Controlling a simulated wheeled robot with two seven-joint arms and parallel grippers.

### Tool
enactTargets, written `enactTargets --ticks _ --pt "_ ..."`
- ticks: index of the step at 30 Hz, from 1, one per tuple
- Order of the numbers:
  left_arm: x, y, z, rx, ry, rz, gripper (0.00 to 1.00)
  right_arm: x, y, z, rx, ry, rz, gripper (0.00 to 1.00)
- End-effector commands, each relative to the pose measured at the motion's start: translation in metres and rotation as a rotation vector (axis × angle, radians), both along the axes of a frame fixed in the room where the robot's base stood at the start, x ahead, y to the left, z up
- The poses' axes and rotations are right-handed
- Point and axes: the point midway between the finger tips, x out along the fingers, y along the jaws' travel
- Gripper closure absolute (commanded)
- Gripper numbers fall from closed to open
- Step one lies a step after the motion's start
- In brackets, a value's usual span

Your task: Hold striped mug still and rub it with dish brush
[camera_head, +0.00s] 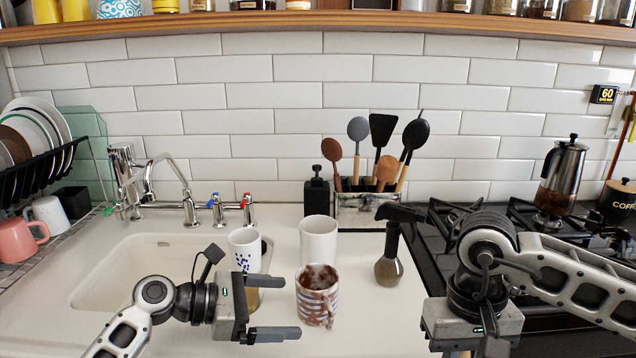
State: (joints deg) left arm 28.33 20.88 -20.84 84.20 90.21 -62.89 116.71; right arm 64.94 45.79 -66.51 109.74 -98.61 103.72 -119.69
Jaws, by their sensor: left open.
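The striped mug (317,310) stands upright on the pale counter, its purple and white stripes smeared with brown. My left gripper (284,307) comes in from the left, its two dark fingers apart and pointing at the mug. The mug is just beyond the fingertips, with nothing seen gripped. My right gripper (472,326) is at the lower right, with its fingers hidden or below the frame. I cannot make out a dish brush for certain. A tan piece (252,298) shows behind the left gripper, mostly hidden.
A white mug (318,238) and a blue-spotted cup (244,247) stand behind the striped mug. A black-headed spray bottle (388,270) stands to its right. The sink (130,262) is left, the gas hob (550,300) right, and a utensil holder (361,213) at the back wall.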

Motion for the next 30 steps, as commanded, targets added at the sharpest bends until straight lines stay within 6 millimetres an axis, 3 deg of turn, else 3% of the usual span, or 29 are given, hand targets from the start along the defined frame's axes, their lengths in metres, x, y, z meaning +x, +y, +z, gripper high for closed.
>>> enactTargets --ticks 1,6,7,10,16,27,30 --pt "0.002 -0.008 -0.009 -0.002 -0.003 -0.002 0.00 0.000 0.000 -0.015 0.000 0.000 0.000 1.00" --pt "0.010 -0.031 -0.016 -0.002 -0.002 -0.002 0.00 0.000 0.000 -0.037 0.000 -0.001 0.000 1.00" --pt "0.011 -0.035 -0.010 -0.003 0.002 0.000 0.00 0.000 0.000 -0.024 0.001 -0.002 0.000 1.00" --pt "0.014 -0.047 -0.012 -0.003 0.002 0.000 0.00 0.000 0.000 -0.018 0.000 -0.001 0.000 1.00" --pt "0.019 -0.061 -0.019 -0.001 0.000 0.001 0.00 0.000 0.000 -0.017 0.000 0.000 0.000 1.00" --pt "0.020 -0.064 -0.021 0.000 0.000 0.001 0.00 0.000 0.000 -0.017 0.000 0.000 0.000 1.00" --pt "0.020 -0.064 -0.021 0.000 0.000 0.001 0.13 0.000 0.000 -0.017 0.000 0.000 0.000 1.00"
